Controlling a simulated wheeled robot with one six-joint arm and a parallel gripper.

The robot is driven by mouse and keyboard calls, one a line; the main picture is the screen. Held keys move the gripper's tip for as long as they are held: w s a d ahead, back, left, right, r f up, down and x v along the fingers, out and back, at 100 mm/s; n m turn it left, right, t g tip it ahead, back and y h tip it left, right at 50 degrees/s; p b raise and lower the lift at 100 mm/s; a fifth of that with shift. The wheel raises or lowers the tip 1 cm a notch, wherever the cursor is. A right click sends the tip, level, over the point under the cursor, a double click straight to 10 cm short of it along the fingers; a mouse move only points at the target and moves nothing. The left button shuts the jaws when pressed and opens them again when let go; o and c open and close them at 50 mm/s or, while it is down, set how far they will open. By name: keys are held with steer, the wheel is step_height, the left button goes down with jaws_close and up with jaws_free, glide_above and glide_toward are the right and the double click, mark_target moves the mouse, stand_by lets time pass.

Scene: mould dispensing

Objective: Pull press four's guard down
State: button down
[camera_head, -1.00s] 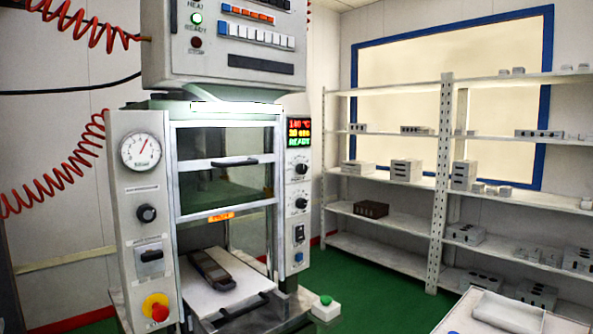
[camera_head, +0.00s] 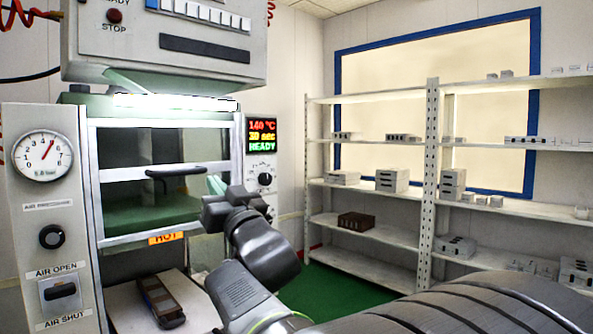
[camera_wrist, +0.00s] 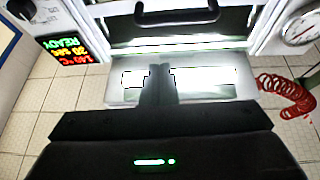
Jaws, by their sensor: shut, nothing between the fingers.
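The press's guard (camera_head: 120,193) is a clear panel in a pale frame, standing raised, with an open gap below it. Its black bar handle (camera_head: 175,171) runs across the panel; a black handle also shows at the top of the wrist view (camera_wrist: 162,16). My gripper (camera_wrist: 158,69) is shut and empty, apart from the handle in the wrist view. My dark arm reaches up from the lower right in the head view and hides the press's lower right side. No press number is legible.
A dark mould (camera_head: 161,301) lies on the pale plate below the guard, by an orange HOT label (camera_head: 166,238). The display (camera_head: 262,136) reads 140 °C, 30 sec, READY. White shelves (camera_head: 432,190) stand at the right. A red coiled hose (camera_wrist: 284,95) hangs beside the press.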

mark_target(188, 169)
steer(key=w+a+r+n+y+p, duration=0.1)
steer(key=w+a+r+y+p, duration=0.1)
steer(key=w+a+r+p, duration=0.35)
steer(key=a+f, duration=0.1)
steer(key=a+f+b, duration=0.1)
steer(key=shift+s+a+f+g, duration=0.2)
steer(key=shift+a+g, duration=0.1)
steer(key=shift+a, duration=0.05)
steer(key=shift+f, duration=0.1)
stand_by(0.4)
step_height(188, 169, down, 27)
steer(key=b, duration=2.7)
steer(key=shift+b, duration=0.35)
step_height(188, 169, up, 5)
steer(key=p, duration=0.2)
steer(key=v, duration=1.1)
steer(key=shift+b, duration=0.3)
